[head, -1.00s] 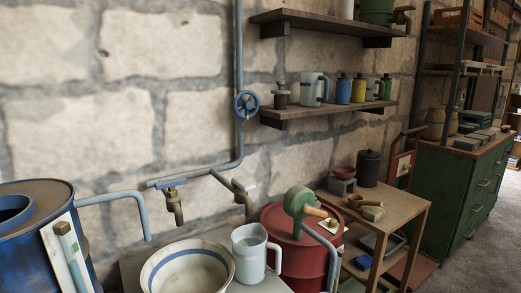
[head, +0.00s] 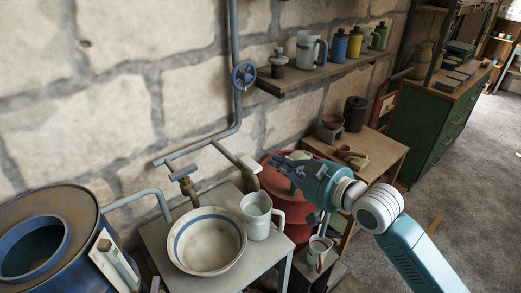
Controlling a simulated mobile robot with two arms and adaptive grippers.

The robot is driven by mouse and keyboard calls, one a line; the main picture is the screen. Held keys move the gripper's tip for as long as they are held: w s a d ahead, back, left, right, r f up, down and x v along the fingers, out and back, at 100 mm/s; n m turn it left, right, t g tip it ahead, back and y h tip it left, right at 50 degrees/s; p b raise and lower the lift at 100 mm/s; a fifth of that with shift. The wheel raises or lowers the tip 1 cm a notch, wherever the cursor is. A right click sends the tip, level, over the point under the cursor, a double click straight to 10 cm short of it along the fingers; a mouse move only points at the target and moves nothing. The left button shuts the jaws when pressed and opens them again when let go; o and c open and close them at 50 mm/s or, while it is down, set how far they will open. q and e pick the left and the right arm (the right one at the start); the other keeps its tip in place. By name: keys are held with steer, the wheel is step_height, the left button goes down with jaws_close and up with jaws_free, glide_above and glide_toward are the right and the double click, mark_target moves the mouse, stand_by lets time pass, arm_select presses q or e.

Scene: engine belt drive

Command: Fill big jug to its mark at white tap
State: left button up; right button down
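A pale jug (head: 257,213) with a side handle stands upright on the grey bench, right beside the basin. It is below the white-handled tap (head: 247,168); I cannot tell whether its mouth is exactly under the spout. No water stream shows, and its inside level and mark are not readable. My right gripper (head: 284,162) is above the red drum, right of the tap and apart from the jug. Its fingers are small and dark, and their opening is unclear. A smaller pale jug (head: 318,251) stands lower at the right. My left gripper is out of view.
A blue-handled tap (head: 184,180) is left of the white one. A white basin with a blue band (head: 205,228) fills the bench's middle. A blue drum (head: 75,215) is at left, a red drum (head: 271,175) behind my gripper. Another jug (head: 309,50) is on the shelf.

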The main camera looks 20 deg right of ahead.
steer(key=shift+d, duration=0.1)
steer(key=p, duration=0.3)
glide_above(257, 170)
steer(key=f, duration=0.2)
step_height(257, 170, down, 3)
steer(key=shift+r+p, duration=0.15)
steer(key=shift+p, duration=0.25)
steer(key=shift+s+f, duration=0.15)
steer(key=shift+f, duration=0.7)
